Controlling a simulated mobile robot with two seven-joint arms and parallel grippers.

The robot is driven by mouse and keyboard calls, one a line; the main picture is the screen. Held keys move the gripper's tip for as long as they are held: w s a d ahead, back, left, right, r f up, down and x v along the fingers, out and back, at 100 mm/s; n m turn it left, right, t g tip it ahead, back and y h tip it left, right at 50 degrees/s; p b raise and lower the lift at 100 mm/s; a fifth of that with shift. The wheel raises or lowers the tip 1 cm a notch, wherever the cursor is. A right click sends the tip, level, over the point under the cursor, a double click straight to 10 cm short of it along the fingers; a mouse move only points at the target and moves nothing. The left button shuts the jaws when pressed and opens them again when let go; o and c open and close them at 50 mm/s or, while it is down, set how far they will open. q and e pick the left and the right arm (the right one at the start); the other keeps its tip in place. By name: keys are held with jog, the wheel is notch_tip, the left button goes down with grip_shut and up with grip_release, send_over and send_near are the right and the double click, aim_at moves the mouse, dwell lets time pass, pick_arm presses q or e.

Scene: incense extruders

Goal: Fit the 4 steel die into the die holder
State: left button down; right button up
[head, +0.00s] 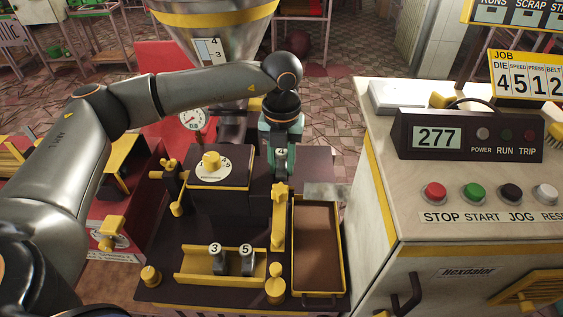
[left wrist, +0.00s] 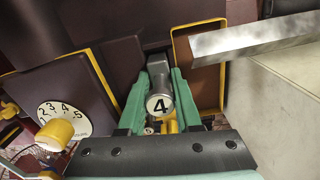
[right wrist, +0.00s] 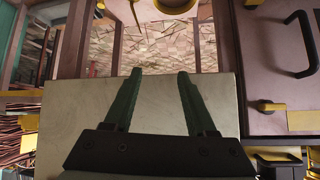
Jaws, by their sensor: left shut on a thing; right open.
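The steel 4 die (left wrist: 159,106) is a grey cylinder with a black 4 on its white end, seen in the left wrist view. My left gripper (left wrist: 160,88) is shut on it, with one green finger on each side. In the head view my left gripper (head: 281,146) holds the die (head: 281,160) near the back of the dark machine bed, right of the numbered dial block. I cannot tell the die holder apart for sure; gripper and die may hide it. My right gripper (right wrist: 156,92) is open and empty in the right wrist view.
The 3 die (head: 216,258) and 5 die (head: 247,260) stand in a yellow rack (head: 188,270) at the front. A yellow-rimmed tray (head: 343,245) lies right of a yellow star-knob clamp (head: 279,222). The control cabinet (head: 395,215) stands further right. A numbered dial (head: 224,165) sits left.

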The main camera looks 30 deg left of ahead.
pick_arm(q)
jog(key=shift+f, duration=0.15)
jog(key=c, duration=0.5)
grip_release()
jog(key=shift+s+f, duration=0.1)
